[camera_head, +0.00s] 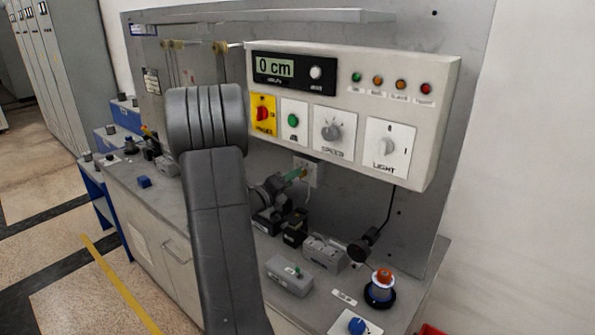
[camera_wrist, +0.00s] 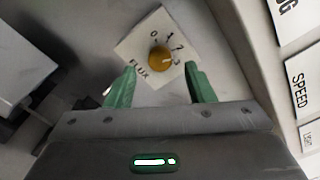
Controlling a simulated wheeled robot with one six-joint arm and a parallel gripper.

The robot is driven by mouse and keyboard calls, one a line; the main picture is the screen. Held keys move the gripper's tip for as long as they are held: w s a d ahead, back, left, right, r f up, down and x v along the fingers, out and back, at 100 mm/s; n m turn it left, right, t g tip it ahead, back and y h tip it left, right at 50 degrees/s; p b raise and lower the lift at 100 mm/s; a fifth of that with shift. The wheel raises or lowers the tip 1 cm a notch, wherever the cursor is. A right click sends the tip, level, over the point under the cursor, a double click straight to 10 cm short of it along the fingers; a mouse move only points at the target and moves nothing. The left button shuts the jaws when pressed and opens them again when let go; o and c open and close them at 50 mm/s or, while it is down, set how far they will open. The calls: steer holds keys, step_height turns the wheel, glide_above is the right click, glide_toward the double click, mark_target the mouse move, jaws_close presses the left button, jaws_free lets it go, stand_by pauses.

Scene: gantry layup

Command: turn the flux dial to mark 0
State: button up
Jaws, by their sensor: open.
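The flux dial is a round yellow-orange knob (camera_wrist: 160,57) on a white plate (camera_wrist: 136,46) in the wrist view. The plate is lettered FLUX and has marks 0 to 3 around the knob. The knob's pointer is too small to read surely. My gripper (camera_wrist: 160,67) is open, with one green finger to the left of the knob and one to the right. The knob is between the finger lines, and neither finger visibly touches it. In the head view the flux plate (camera_head: 313,174) is partly hidden behind my gripper.
Above it, a grey control box (camera_head: 360,95) juts from the back panel, with a speed knob (camera_head: 334,132), a light switch (camera_head: 389,146) and a display reading 0 cm. On the bench below are a grey button box (camera_head: 289,277) and an orange-topped spool (camera_head: 381,287).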

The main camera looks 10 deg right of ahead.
steer(key=shift+p+x, duration=0.4)
steer(key=shift+x, duration=1.55)
steer(key=c, duration=1)
steer(key=shift+f, duration=0.1)
steer(key=shift+n, duration=9)
